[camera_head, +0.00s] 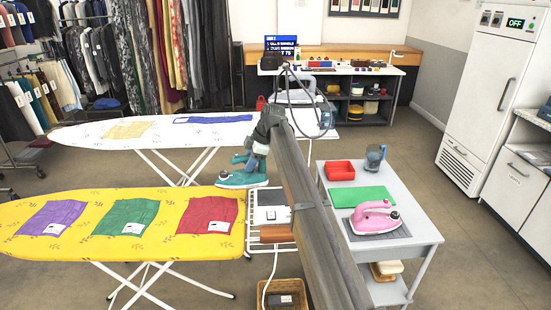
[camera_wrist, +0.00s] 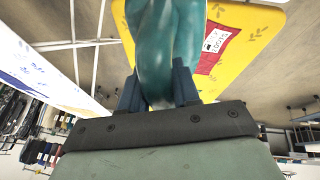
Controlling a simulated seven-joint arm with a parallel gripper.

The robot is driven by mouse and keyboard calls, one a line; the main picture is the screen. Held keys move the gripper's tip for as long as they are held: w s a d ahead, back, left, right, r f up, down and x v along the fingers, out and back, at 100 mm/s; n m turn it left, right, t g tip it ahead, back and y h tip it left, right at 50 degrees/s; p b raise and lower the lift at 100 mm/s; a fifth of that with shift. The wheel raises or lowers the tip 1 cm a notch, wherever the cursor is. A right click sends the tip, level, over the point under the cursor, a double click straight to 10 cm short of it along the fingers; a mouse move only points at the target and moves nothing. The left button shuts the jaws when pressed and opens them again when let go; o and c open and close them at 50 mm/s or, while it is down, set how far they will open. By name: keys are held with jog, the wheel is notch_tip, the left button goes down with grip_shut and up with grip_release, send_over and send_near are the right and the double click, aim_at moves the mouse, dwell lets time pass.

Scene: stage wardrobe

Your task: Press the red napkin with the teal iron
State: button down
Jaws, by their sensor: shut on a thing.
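The red napkin (camera_head: 208,214) lies flat at the right end of the yellow ironing board (camera_head: 20,212), with a white label on it. It also shows in part in the wrist view (camera_wrist: 232,28). In the wrist view the teal iron (camera_wrist: 165,55) stands between the two fingers of my gripper (camera_wrist: 158,90). I cannot tell whether the iron touches the rest or board.
A green napkin (camera_head: 127,217) and a purple napkin (camera_head: 52,218) lie left of the red one. A white board (camera_head: 75,135) stands behind.

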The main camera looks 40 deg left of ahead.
jog(key=s+d+f+m, duration=0.1)
jog(key=s+m, duration=0.1)
jog(key=s, duration=1.3)
jog(key=shift+s+d+f+t, duration=0.15)
jog(key=shift+s+d+t, duration=0.15)
jog(key=shift+s+d, duration=0.1)
notch_tip(320, 180, down, 6)
jog(key=shift+f, duration=0.15)
